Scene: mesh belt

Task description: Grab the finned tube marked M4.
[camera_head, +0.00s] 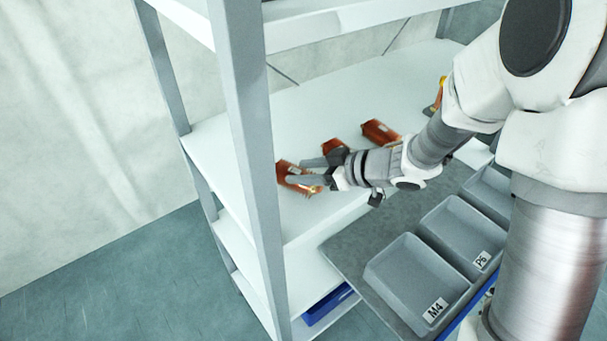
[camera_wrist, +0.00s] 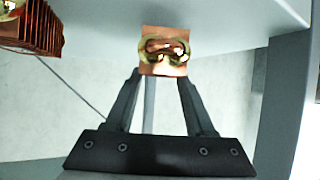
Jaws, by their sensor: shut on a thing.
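My gripper (camera_head: 299,172) is over the shelf board and shut on a copper-coloured finned tube (camera_head: 283,168), the leftmost of the row. In the wrist view my gripper (camera_wrist: 161,76) has its fingers either side of this tube (camera_wrist: 164,50), whose square copper end and brass-coloured bends face the camera. A second finned tube (camera_head: 332,146) is just behind my gripper and partly hidden by it. A third finned tube (camera_head: 380,131) lies further right with a pale label. No marking on any tube is readable, so I cannot tell which is M4.
A shelf post (camera_head: 247,140) stands left of the held tube, and an upper shelf (camera_head: 335,22) is above. Grey bins labelled M4 (camera_head: 412,262) and P6 (camera_head: 447,226) sit in front of the shelf. Another finned tube (camera_wrist: 30,28) shows at the upper left of the wrist view.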

